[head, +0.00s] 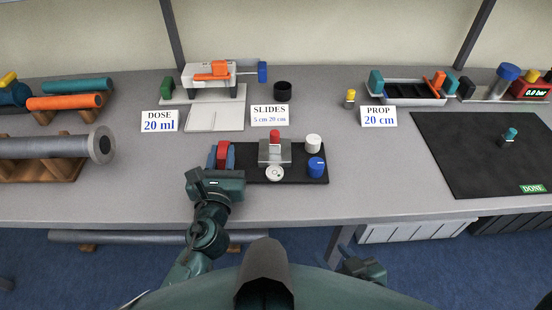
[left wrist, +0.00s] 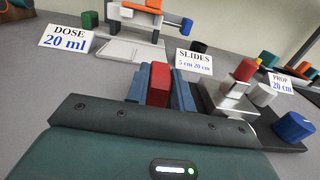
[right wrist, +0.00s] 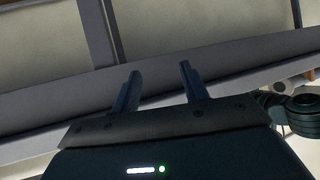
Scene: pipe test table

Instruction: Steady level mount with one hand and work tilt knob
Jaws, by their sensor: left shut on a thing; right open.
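The level mount has a black base plate (head: 298,168) on the table, with a silver block (head: 274,152) carrying a red cylinder (head: 275,136). A white round dial (head: 274,173) sits at its front. A white knob (head: 313,143) and a blue knob (head: 317,167) stand on its right side; which is the tilt knob I cannot tell. My left gripper (head: 221,157) is shut on a red block (left wrist: 159,84) at the plate's left end, one finger on each side. My right gripper (right wrist: 157,87) is open and empty, away from the mount, below the table's front edge.
Behind the mount stand the SLIDES card (head: 270,115), the DOSE card (head: 160,121) and a white-and-orange device (head: 209,75). A large grey pipe (head: 50,147) rests on wooden cradles at left. A dark mat (head: 480,165) lies at right. The table between mount and mat is clear.

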